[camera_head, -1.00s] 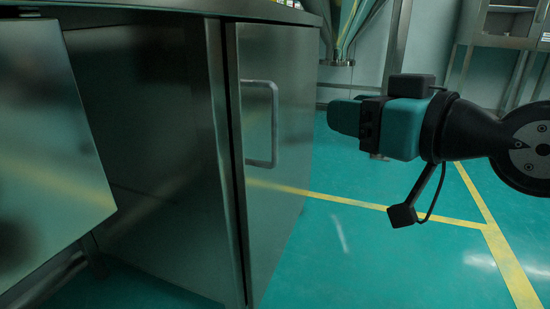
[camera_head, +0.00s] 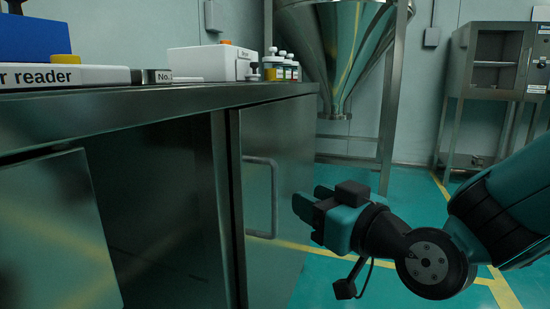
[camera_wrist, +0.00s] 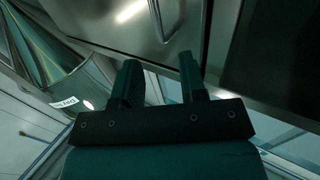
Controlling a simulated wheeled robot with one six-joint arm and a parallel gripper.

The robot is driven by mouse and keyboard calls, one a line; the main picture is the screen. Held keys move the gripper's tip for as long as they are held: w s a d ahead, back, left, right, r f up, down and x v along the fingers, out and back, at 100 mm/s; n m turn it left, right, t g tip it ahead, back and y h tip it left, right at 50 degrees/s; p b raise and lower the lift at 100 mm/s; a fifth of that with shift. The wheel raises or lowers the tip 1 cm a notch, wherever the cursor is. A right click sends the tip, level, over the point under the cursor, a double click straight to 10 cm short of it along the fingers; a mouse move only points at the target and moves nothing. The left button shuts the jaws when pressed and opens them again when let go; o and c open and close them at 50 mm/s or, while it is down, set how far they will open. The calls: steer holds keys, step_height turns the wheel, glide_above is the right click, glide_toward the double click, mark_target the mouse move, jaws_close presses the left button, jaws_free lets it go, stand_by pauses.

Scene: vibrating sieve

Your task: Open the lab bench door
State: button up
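The lab bench door (camera_head: 255,150) is a metal panel on the right part of the bench. Its U-shaped vertical handle (camera_head: 273,200) is on its front. A dark line runs down its left edge; I cannot tell if it is fully shut. My gripper (camera_head: 308,200) is just right of the handle, apart from it, with its fingers pointing left toward the door. In the wrist view the two fingers (camera_wrist: 160,78) are spread with nothing between them. The handle (camera_wrist: 160,22) shows there beyond the fingertips, against the door panel (camera_wrist: 110,22).
The metal bench top (camera_head: 150,98) carries a white box (camera_head: 205,62), several small bottles and a labelled reader. Left of the door is a dark open space and another metal panel (camera_head: 50,230). A metal hopper (camera_head: 335,45) stands behind.

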mark_target(276, 181)
steer(key=p+x, duration=0.9)
steer(key=x, duration=0.1)
steer(key=shift+w+d+r, duration=0.1)
steer(key=shift+w+r, duration=0.05)
steer(key=shift+w+a+f+p, duration=0.2)
steer(key=shift+w+a+p, duration=0.1)
steer(key=shift+p, duration=0.1)
jaws_close()
